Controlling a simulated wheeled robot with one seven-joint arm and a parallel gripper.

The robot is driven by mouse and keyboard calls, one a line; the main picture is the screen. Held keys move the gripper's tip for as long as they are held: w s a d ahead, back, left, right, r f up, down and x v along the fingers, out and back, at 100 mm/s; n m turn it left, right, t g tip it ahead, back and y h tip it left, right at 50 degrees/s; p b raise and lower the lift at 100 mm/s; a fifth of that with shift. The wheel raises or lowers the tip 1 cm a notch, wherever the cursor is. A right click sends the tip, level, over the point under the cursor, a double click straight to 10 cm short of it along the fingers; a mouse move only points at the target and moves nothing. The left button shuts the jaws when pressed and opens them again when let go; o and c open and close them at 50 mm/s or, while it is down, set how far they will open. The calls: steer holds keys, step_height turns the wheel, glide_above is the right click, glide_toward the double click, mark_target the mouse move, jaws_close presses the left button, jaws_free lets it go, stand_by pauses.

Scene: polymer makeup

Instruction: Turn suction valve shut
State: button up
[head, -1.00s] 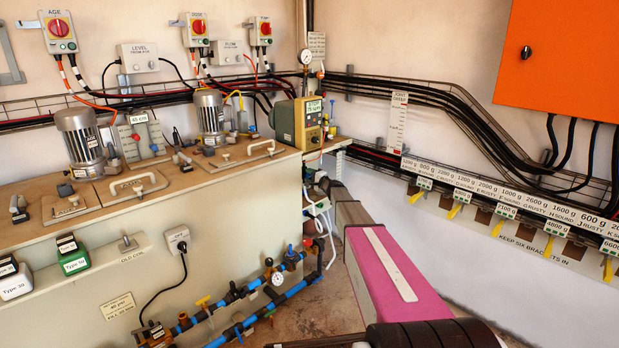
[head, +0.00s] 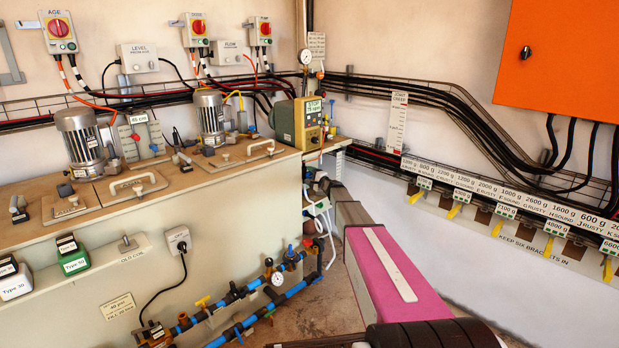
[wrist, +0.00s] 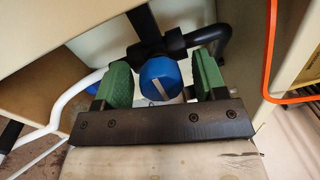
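In the wrist view my gripper (wrist: 161,88) has two green pads on a dark bar. The pads are apart, one on each side of a blue, rounded fitting (wrist: 160,72) that may be the suction valve's handle. A gap shows between the blue fitting and the right pad; the left pad is very close to it, and I cannot tell if they touch. Black pipework (wrist: 168,43) runs behind the blue fitting. In the head view my gripper is hidden beyond my pink arm link. No label naming the suction valve is readable.
A white hose (wrist: 72,100) lies left of my gripper and an orange tube (wrist: 270,70) right of it. Panels stand close on both sides. In the head view, blue pipes with valves and a gauge (head: 277,279) run along the bench's foot, left of my arm.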

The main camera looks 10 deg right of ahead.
steer(key=r+v, duration=0.1)
steer(key=v, duration=0.9)
steer(key=shift+s+d+f, duration=0.2)
steer(key=shift+s+f, duration=0.1)
steer(key=shift+f, duration=0.15)
